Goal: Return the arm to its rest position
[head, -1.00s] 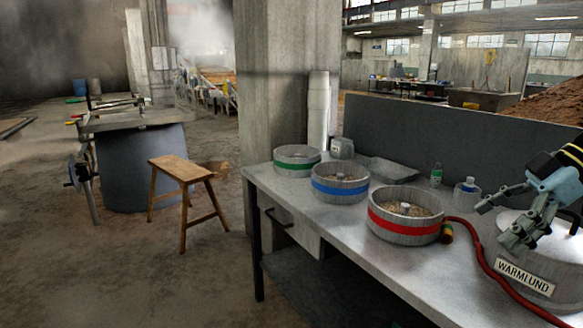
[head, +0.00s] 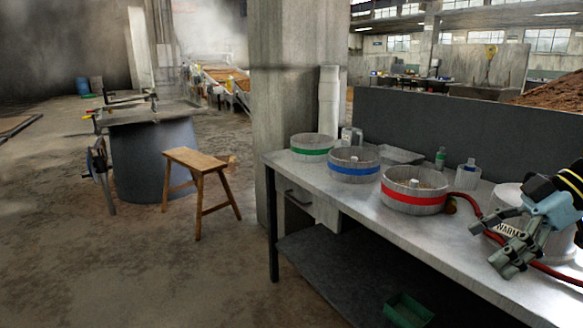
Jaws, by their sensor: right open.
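My right gripper (head: 494,243) is at the right edge of the head view, its grey fingers spread and empty. It is in front of the round metal steamer base labelled "WARM..." (head: 548,240), covering part of the label. Three round bowls stand in a row on the metal table (head: 345,205): one with a green band (head: 312,151), one with a blue band (head: 354,172) and one with a red band (head: 414,200). The red-banded bowl is nearest the gripper, apart from it. My left gripper is out of view.
A red hose (head: 475,207) runs over the table to the right. Small bottles (head: 440,157) and a flat tray (head: 400,154) stand along the dark back panel (head: 450,130). A green bin (head: 407,311) is on the lower shelf. A wooden stool (head: 197,160) stands on open floor at left.

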